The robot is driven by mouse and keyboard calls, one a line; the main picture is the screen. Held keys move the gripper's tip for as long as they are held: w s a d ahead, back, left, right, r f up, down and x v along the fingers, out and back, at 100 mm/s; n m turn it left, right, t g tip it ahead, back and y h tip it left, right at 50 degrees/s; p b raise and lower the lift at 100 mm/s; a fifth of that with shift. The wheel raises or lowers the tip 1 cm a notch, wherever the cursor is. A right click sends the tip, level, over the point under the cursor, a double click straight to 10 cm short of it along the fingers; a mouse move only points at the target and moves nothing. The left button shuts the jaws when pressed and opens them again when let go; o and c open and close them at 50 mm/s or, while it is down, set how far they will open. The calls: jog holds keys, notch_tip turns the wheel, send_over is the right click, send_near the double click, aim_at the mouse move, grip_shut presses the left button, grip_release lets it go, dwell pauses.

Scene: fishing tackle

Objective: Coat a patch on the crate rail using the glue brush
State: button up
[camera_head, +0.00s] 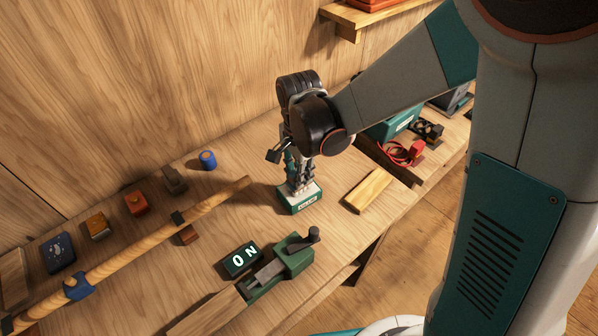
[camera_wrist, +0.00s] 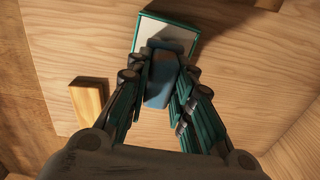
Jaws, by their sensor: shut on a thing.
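My gripper (camera_head: 300,186) points down over a small green tray (camera_head: 312,206) with a pale inside and a label on its front. In the wrist view my gripper (camera_wrist: 160,80) is shut on a blue-grey handle (camera_wrist: 158,90), which looks like the glue brush. Its bristle end is hidden, so I cannot tell if it touches the tray (camera_wrist: 194,45). A light wooden bar (camera_head: 368,190), perhaps the crate rail, lies right of the tray, apart from it. It also shows in the wrist view (camera_wrist: 88,103).
A green vise (camera_head: 292,258) and a dark "ON" display (camera_head: 242,260) stand in front. A long wooden rod (camera_head: 140,250) lies at left by several small blocks. A blue spool (camera_head: 208,159), a red coil (camera_head: 402,152) and a teal box (camera_head: 395,125) are farther back.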

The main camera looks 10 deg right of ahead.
jog(key=shift+r+p, duration=2.15)
jog(key=shift+r, duration=1.2)
